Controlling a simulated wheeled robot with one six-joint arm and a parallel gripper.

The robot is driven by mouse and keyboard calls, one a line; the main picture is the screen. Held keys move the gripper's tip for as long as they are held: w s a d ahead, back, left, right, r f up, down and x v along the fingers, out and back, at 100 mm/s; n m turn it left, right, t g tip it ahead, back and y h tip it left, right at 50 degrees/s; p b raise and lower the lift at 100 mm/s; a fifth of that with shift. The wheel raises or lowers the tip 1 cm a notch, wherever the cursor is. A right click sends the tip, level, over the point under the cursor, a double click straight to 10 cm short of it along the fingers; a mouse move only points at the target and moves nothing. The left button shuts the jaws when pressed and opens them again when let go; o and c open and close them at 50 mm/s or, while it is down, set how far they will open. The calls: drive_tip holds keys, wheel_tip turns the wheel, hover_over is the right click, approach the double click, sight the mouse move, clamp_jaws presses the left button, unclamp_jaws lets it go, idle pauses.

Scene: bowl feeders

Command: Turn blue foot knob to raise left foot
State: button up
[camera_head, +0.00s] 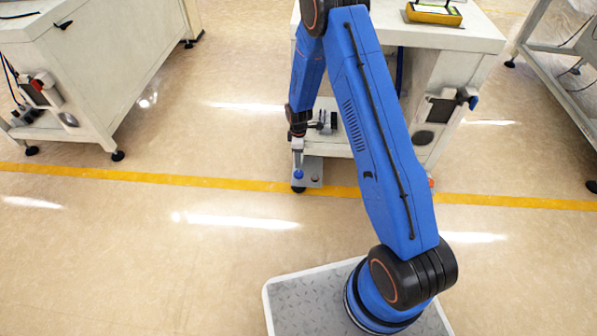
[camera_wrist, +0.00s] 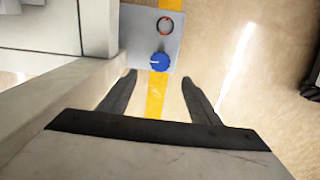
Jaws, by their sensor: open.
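The blue foot knob (camera_head: 298,174) sits on a light grey plate (camera_head: 313,166) low at the front left corner of the white machine (camera_head: 430,75). In the wrist view the blue knob (camera_wrist: 160,61) is on the edge of the plate (camera_wrist: 140,28), with a dark and red ring (camera_wrist: 165,25) beyond it. My gripper (camera_wrist: 160,78) is open, its two dark fingers apart. The knob appears centred between the fingers, just beyond their tips. Whether they touch it cannot be told. In the head view my gripper (camera_head: 298,160) points down directly above the knob. The foot itself is mostly hidden.
A grey-white leg or panel (camera_wrist: 70,105) runs close to my gripper's left in the wrist view. Another white machine (camera_head: 85,70) stands at the left and a metal frame (camera_head: 560,70) at the right. A yellow floor line (camera_head: 150,178) crosses open floor.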

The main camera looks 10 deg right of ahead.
sight(299, 173)
wheel_tip(299, 173, down, 11)
drive_tip(key=shift+f, duration=0.1)
idle(0.4)
drive_tip(key=shift+c, duration=0.4)
drive_tip(key=c, duration=1)
